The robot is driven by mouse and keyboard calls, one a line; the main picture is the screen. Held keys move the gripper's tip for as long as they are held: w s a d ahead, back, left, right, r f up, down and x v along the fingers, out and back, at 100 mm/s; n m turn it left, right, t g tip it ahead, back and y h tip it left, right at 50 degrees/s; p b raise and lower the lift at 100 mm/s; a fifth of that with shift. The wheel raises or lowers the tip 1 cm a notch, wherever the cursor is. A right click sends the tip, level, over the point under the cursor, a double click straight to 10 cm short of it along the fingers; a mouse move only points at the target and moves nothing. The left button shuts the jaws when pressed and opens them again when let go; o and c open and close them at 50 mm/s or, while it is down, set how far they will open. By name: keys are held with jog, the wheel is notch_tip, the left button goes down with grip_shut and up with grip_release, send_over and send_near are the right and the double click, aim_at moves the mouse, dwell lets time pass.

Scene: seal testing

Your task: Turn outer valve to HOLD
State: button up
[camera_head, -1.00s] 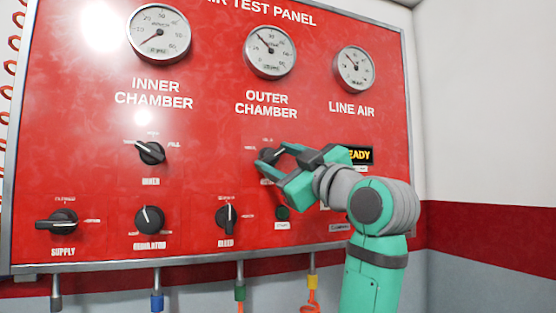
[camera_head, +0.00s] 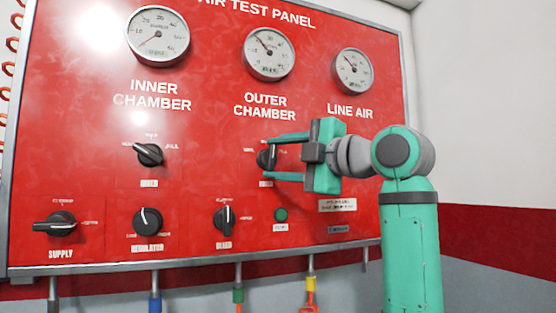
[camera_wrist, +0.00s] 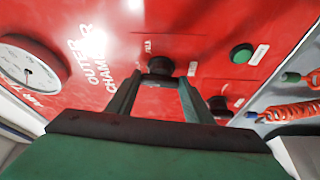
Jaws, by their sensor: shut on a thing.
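The outer valve is a round black knob (camera_head: 265,157) below the OUTER CHAMBER lettering on the red panel (camera_head: 200,120). My gripper (camera_head: 270,157) reaches it from the right, with one finger above the knob and one below. The gripper is shut on the knob. In the wrist view the knob (camera_wrist: 160,66) sits between the fingertips (camera_wrist: 160,80). The setting labels around it are too small to read surely, and its pointer is hard to make out.
The inner valve (camera_head: 149,154) is to the left. The supply (camera_head: 57,223), regulator (camera_head: 147,219) and bleed (camera_head: 224,217) knobs run along the bottom. A green button (camera_head: 281,214) is below my gripper. Three gauges, including the outer chamber one (camera_head: 269,53), are above.

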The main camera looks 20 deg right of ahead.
jog(key=shift+n, duration=0.6)
jog(key=shift+g, duration=0.3)
jog(key=o, duration=1)
jog(key=shift+o, duration=0.2)
jog(key=v, duration=1)
jog(key=shift+s, duration=0.35)
jog(key=shift+d, duration=0.15)
